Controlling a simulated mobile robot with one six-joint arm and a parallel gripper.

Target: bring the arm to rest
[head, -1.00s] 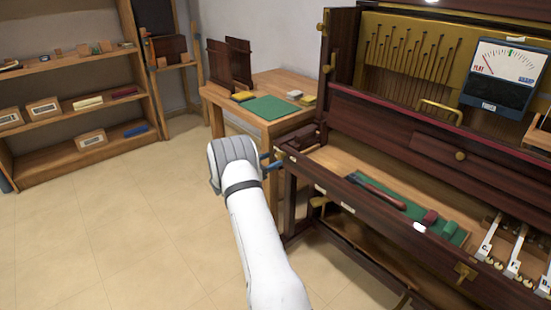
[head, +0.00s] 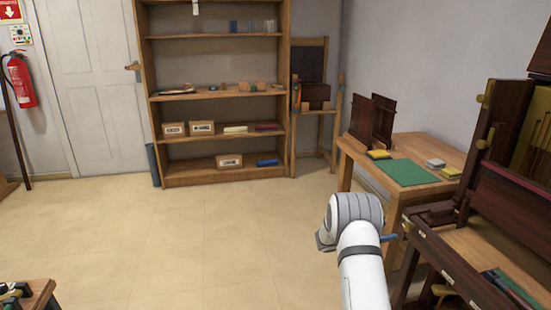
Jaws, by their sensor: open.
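My white arm (head: 362,262) rises from the bottom edge, right of centre, in the head view. It ends in a rounded grey-white joint (head: 354,212) in front of the side table. A small blue part (head: 388,238) shows beside the joint; I cannot tell what it belongs to. My gripper is hidden behind or below the arm, so its fingers do not show. The dark wooden piano cabinet (head: 500,225) stands at the right edge, close to the arm. Its keys are out of frame.
A side table (head: 452,153) with a green mat (head: 406,172) stands behind the arm. A wooden shelf (head: 222,174) stands at the back wall, left of an easel-like stand (head: 318,112). A fire extinguisher (head: 20,80) is at far left. The middle floor is clear.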

